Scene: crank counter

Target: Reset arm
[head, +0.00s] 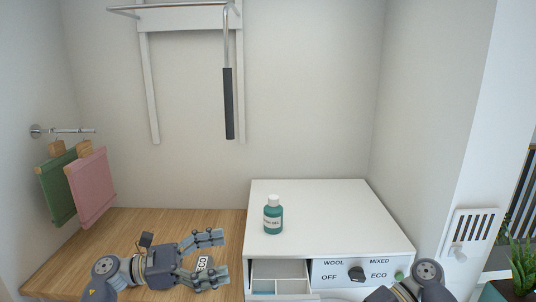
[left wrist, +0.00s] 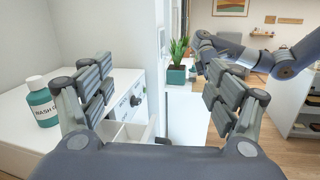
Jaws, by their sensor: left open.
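My left gripper (head: 214,257) is over the wooden counter, just left of the white machine. Its two fingers are spread apart with nothing between them. In the left wrist view the same open fingers (left wrist: 168,92) frame the scene, with the machine's front beyond the left finger. Links of my right arm (head: 416,284) show at the bottom right of the head view, in front of the machine. They also cross the upper right of the left wrist view (left wrist: 285,62). I cannot make out the right gripper's fingers.
The white machine (head: 325,213) carries a teal bottle (head: 273,217); its drawer (head: 280,276) is open beside the dial (head: 356,274). A wall frame with a hanging black-gripped bar (head: 229,105) is above. Green and pink cloths (head: 91,188) hang left. The wooden counter (head: 90,250) has bare room.

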